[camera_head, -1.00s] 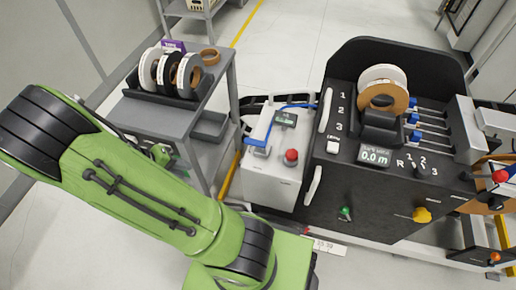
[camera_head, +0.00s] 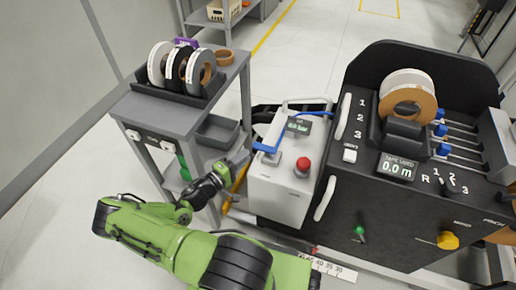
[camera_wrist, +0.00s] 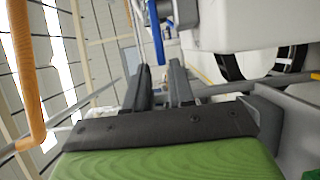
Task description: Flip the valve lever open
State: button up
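A blue lever-like part (camera_head: 266,148) sits at the upper left edge of the white box unit (camera_head: 276,190), where a blue hose also runs; I cannot tell for sure that it is the valve lever. In the wrist view a blue piece (camera_wrist: 156,32) shows beyond the fingertips. My gripper (camera_head: 243,158) is just left of the box, pointing at the blue part and seemingly apart from it. In the wrist view its two dark fingers (camera_wrist: 160,72) are parted with nothing between them.
A red button (camera_head: 303,165) stands on the white box. The black machine (camera_head: 405,215) is to the right, with a yellow knob (camera_head: 448,240). A grey cart (camera_head: 165,115) with tape rolls stands close on the left, leaving a narrow gap.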

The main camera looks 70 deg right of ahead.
aim_at(258, 145)
jog(key=b+x, duration=0.1)
jog(key=x, duration=0.6)
jog(key=shift+s+d, duration=0.2)
jog(key=shift+d, duration=0.15)
grip_shut()
